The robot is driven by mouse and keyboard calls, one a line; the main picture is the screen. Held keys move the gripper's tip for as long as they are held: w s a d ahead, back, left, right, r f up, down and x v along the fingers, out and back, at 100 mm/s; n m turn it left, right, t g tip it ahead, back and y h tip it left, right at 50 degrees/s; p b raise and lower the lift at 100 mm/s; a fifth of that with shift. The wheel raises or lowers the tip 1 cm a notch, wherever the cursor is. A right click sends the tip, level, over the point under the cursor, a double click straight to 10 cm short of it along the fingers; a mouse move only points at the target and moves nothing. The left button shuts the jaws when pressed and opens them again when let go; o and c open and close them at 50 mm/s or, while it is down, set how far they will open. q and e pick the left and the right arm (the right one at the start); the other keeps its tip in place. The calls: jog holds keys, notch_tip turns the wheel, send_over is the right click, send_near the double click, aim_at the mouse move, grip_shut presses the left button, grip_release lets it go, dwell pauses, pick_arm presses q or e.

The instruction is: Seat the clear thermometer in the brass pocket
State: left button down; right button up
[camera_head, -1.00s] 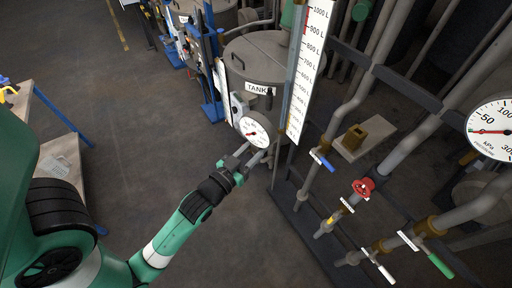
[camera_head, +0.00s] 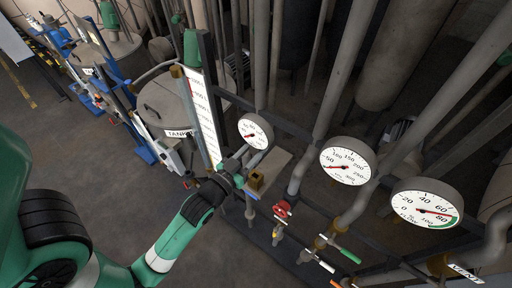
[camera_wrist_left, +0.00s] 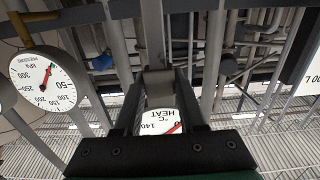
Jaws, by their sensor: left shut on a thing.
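The thermometer (camera_head: 256,131) has a round white dial with a readable face and a grey rim. My left gripper (camera_head: 240,167) is shut on it, and it is held up in the air. In the left wrist view its dial (camera_wrist_left: 162,122), marked °C and HEAT, shows between the fingers of the left gripper (camera_wrist_left: 160,90). The brass pocket (camera_head: 257,183) is a small square block on a pale ledge, just below and in front of the dial in the head view. I cannot tell the exact depth gap between them. My right gripper is not in view.
Pressure gauge (camera_head: 347,161) and flow gauge (camera_head: 425,203) stand to the right. Pipes with a red valve wheel (camera_head: 282,209) and a green lever (camera_head: 347,255) lie below. A tall white scale (camera_head: 202,112) and a tank (camera_head: 172,100) stand behind left. Open floor lies at left.

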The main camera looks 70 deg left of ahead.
pick_arm(q)
jog(key=shift+s, duration=0.1)
jog(key=shift+f, duration=0.15)
jog(key=b, duration=0.5)
send_over(255, 173)
jog(key=d, duration=0.1)
jog(key=f, duration=0.5)
jog(key=shift+s+d+f, duration=0.1)
jog(key=shift+s+f, duration=0.15)
jog(key=shift+f, duration=0.05)
jog(key=shift+f+b, duration=3.1)
jog(key=shift+f, duration=0.4)
jog(key=shift+c, duration=2)
grip_release()
jog(key=shift+f, duration=0.1)
